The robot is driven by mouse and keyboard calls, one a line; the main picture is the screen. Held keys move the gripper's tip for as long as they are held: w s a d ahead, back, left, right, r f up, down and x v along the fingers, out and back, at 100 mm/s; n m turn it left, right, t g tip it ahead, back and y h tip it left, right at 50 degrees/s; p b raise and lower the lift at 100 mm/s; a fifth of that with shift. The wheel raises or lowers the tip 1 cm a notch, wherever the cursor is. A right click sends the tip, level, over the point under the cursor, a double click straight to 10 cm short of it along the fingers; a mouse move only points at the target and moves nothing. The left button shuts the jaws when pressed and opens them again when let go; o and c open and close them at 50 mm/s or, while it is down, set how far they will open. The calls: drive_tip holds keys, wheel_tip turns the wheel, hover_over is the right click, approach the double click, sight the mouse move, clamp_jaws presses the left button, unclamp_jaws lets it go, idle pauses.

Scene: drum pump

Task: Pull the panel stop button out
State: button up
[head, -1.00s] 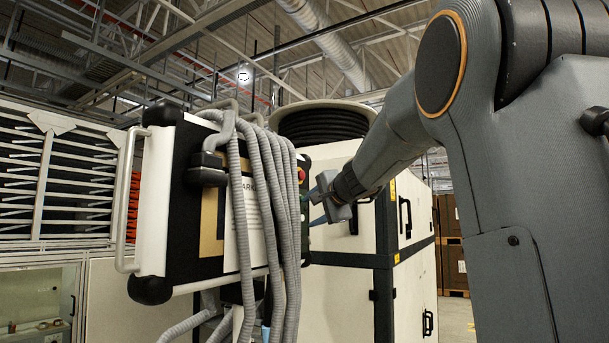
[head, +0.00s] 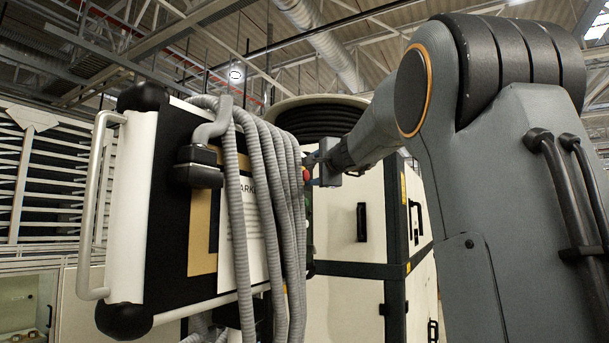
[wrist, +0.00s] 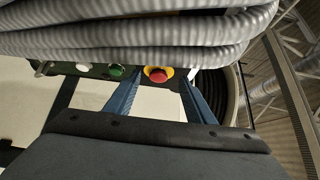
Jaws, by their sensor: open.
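The red stop button (wrist: 158,76) sits on a yellow surround on the control panel, just below the grey hoses in the wrist view. In the head view the button (head: 306,175) shows as a small red spot at the panel's right edge. My gripper (wrist: 155,88) is open, its two blue fingers to the left and right of the button with space on both sides. In the head view my gripper (head: 314,170) is at the panel's right edge, partly hidden by the hoses. I cannot tell whether a finger touches the button.
Grey corrugated hoses (head: 262,190) drape over the panel (head: 174,200) close to the button. A green button (wrist: 116,71) and a white button (wrist: 83,67) are left of the stop button in the wrist view. A cream cabinet (head: 345,230) stands behind.

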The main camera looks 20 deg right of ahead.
sight(307, 175)
drive_tip(key=w, duration=0.1)
drive_tip(key=w+d+p, duration=0.2)
drive_tip(key=w, duration=0.1)
drive_tip(key=shift+w, duration=0.1)
drive_tip(key=shift+w+p, duration=0.3)
drive_tip(key=shift+w, duration=0.45)
